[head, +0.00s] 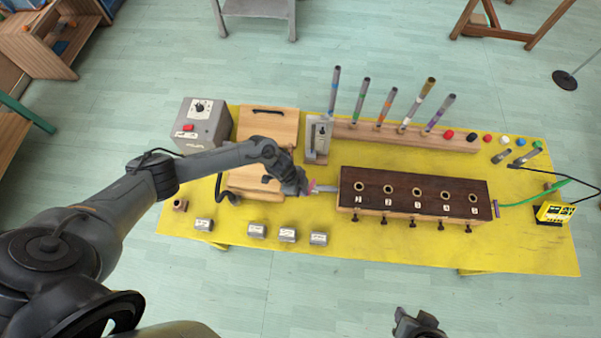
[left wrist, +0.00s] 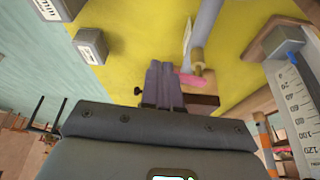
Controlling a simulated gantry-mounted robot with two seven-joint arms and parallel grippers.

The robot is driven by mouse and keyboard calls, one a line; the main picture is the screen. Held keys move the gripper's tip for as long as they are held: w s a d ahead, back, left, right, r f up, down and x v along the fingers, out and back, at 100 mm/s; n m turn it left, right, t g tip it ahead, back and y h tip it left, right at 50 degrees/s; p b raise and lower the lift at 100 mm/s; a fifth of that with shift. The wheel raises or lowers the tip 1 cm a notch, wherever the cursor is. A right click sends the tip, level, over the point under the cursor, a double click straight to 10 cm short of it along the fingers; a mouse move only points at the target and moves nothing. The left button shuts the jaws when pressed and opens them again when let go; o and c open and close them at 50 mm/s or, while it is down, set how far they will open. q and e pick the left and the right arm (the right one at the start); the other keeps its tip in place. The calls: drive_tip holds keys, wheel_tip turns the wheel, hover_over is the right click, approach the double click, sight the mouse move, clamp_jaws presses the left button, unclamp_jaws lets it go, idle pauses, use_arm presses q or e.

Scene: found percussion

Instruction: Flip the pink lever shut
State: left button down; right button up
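The pink lever (head: 312,187) shows as a small pink piece at the left end of the dark-topped wooden box (head: 415,193), by a short grey pipe (head: 327,188). In the left wrist view the pink lever (left wrist: 190,81) lies just right of my fingertips, below a brass-coloured fitting (left wrist: 197,60) on the grey pipe. My left gripper (head: 304,187) is right beside the lever; whether it touches cannot be told. In the left wrist view its fingers (left wrist: 164,78) are together with nothing seen between them. My right gripper (head: 418,322) is at the bottom edge, away from the table.
Several grey blocks (head: 257,230) line the table's front left. A gauge stand (head: 318,140) is behind the lever. A grey control box (head: 203,124) and wooden bellows-like box (head: 266,128) stand at back left. A tube rack (head: 400,135) runs along the back. The front right table is clear.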

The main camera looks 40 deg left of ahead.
use_arm(q)
drive_tip(key=shift+w+f, duration=0.1)
drive_tip(key=shift+w, duration=0.1)
drive_tip(key=shift+w+a+b, duration=0.15)
drive_tip(key=shift+w+b, duration=0.35)
drive_tip(key=shift+w, duration=0.15)
drive_tip(key=p+v, duration=0.9)
drive_tip(key=v, duration=0.1)
idle(0.3)
idle(0.4)
